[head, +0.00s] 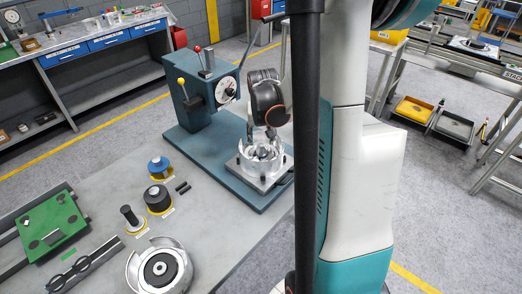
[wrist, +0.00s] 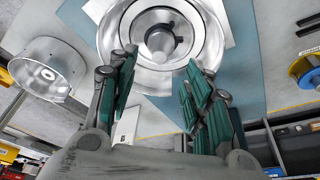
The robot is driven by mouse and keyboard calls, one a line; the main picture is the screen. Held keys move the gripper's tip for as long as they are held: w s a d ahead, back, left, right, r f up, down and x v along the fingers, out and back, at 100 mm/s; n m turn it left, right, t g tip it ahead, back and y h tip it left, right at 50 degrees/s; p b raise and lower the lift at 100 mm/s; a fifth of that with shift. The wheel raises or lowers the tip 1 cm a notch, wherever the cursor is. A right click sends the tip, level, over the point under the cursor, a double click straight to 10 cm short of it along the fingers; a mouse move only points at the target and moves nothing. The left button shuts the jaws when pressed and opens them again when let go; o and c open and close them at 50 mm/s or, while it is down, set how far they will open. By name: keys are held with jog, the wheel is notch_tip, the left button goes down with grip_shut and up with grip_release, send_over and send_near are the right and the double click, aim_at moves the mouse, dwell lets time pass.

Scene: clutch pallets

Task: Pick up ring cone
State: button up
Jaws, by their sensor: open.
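A silver round metal part (head: 262,158) sits on a light plate on the blue press base. In the wrist view it shows as a shiny bowl with nested rings (wrist: 118,22) and a grey cone-shaped piece (wrist: 161,40) at its middle. I take this middle piece for the ring cone, but cannot be sure. My gripper (head: 268,131) hangs just above this part, pointing down. In the wrist view my gripper (wrist: 160,68) has its green-padded fingers spread, with nothing between them. The lower edge of the bowl is partly hidden by the fingers.
The press (head: 215,85) with its dial and levers stands close beside my gripper. A silver housing (head: 135,268), a black knob-like part (head: 158,197), a black post (head: 129,216) and a blue-topped part (head: 158,165) stand on the table. A green board (head: 50,222) lies at left.

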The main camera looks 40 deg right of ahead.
aim_at(261, 145)
jog(key=b+x, duration=0.1)
jog(key=x, duration=0.4)
jog(key=shift+s+f, duration=0.1)
jog(key=shift+c, duration=0.5)
grip_shut()
